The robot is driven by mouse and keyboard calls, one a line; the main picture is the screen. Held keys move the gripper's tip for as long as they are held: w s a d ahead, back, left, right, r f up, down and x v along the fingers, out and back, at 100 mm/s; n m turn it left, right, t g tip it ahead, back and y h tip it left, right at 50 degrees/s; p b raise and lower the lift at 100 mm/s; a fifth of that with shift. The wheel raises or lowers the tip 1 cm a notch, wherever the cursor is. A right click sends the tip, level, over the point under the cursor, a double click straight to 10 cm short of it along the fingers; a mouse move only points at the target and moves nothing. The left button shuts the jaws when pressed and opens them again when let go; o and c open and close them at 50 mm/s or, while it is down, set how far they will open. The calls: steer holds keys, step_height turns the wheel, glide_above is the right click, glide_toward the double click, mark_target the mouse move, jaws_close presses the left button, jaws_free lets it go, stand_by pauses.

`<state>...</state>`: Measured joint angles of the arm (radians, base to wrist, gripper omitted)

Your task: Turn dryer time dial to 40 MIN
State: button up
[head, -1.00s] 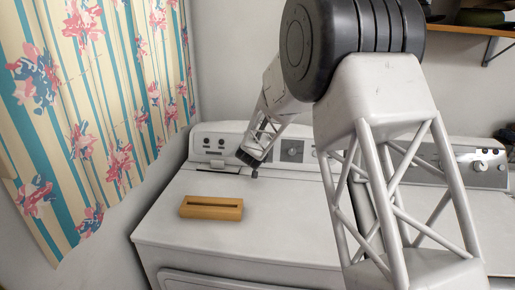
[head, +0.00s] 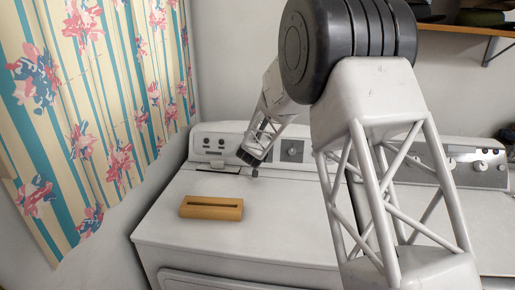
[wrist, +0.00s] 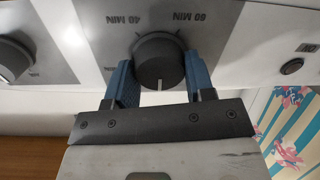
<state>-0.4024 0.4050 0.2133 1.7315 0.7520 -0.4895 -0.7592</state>
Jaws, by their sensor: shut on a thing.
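The dark round time dial (wrist: 158,56) is on the grey console panel in the wrist view, where the lettering appears upside down. The 40 MIN label (wrist: 124,20) is at its upper left and the 60 MIN label (wrist: 212,20) at its upper right. A pale mark on the dial is at its lower edge in this picture. My gripper (wrist: 160,64) has its blue fingers on either side of the dial, shut on it. In the head view my gripper (head: 250,157) is at the console of the white dryer (head: 270,225), and the dial it holds cannot be made out there.
Another knob (wrist: 12,60) is at the left of the wrist view, and a small round button (wrist: 291,66) at the right. A tan slotted block (head: 211,208) lies on the dryer top. A striped floral curtain (head: 100,110) hangs at the left. My arm hides part of the consoles.

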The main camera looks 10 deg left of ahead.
steer(key=shift+m, duration=0.5)
steer(key=m, duration=0.2)
steer(key=shift+d+m, duration=0.1)
steer(key=shift+m, duration=0.2)
steer(key=m, duration=0.3)
steer(key=shift+m, duration=0.3)
steer(key=m, duration=0.3)
steer(key=shift+s+d+f+m+t, duration=0.1)
steer(key=shift+m+t, duration=0.2)
steer(key=m, duration=0.3)
steer(key=shift+m, duration=0.4)
steer(key=m, duration=0.3)
steer(key=shift+f+m, duration=0.1)
steer(key=shift+m, duration=0.2)
steer(key=m, duration=0.3)
steer(key=shift+f+m+h, duration=0.1)
steer(key=shift+m+h, duration=0.2)
steer(key=shift+m, duration=0.1)
steer(key=m, duration=0.6)
steer(key=shift+s, duration=0.1)
steer(key=shift+f+m, duration=0.1)
steer(key=shift+m, duration=0.2)
